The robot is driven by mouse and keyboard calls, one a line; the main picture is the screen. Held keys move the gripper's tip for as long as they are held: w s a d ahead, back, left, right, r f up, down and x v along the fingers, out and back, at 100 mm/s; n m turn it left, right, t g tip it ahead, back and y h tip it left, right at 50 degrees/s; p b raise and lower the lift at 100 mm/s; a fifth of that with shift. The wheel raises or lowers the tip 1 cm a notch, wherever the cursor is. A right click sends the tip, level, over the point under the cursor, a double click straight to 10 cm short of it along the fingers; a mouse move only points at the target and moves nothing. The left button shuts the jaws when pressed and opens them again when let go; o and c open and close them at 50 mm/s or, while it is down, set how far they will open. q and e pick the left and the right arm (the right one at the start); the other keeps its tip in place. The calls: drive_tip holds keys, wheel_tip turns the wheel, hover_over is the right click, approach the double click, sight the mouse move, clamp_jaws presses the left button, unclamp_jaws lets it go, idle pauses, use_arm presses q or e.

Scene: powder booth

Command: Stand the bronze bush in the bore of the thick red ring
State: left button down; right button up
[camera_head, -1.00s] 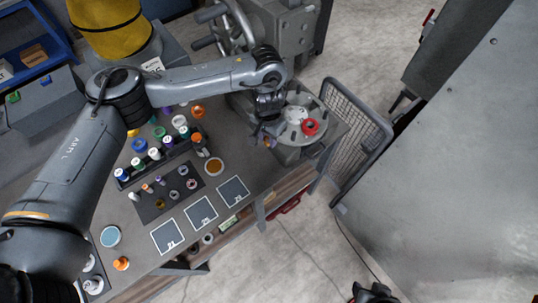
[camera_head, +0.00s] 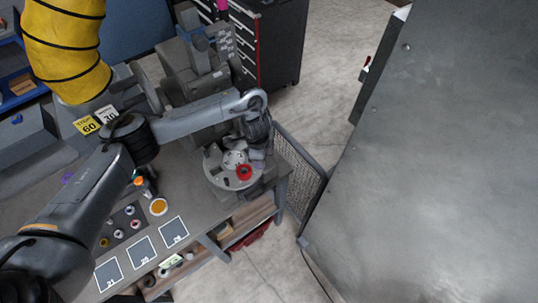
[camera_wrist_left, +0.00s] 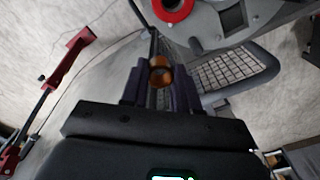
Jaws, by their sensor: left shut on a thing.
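The thick red ring (camera_head: 244,172) lies on the round grey fixture plate (camera_head: 218,176) in the head view. Part of the ring shows at the top of the left wrist view (camera_wrist_left: 174,8). My left gripper (camera_head: 258,163) is just right of the ring in the head view, pointing down. In the left wrist view its dark fingers (camera_wrist_left: 160,88) are shut on the bronze bush (camera_wrist_left: 161,73), whose round open end shows. The bush is apart from the ring in that view. I cannot make out the bush in the head view. My right gripper is not in view.
A pale round boss (camera_head: 234,159) stands on the fixture plate beside the ring. A wire mesh guard (camera_head: 299,178) is to the right of the bench. An orange-filled dish (camera_head: 158,207) and numbered squares (camera_head: 142,250) lie on the bench to the left.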

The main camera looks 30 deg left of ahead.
sight(243, 166)
use_arm(q)
drive_tip(key=s+a+f+m+b, duration=0.2)
drive_tip(key=a+f+m, duration=0.3)
drive_tip(key=m, duration=0.1)
drive_tip(key=shift+a+f+m, duration=0.3)
drive_tip(key=shift+a+f, duration=0.1)
idle(0.6)
drive_tip(key=shift+f+b, duration=0.7)
drive_tip(key=shift+f, duration=0.1)
idle(0.4)
drive_tip(key=c, duration=0.8)
unclamp_jaws()
drive_tip(key=shift+o, duration=0.2)
drive_tip(key=shift+r, duration=0.1)
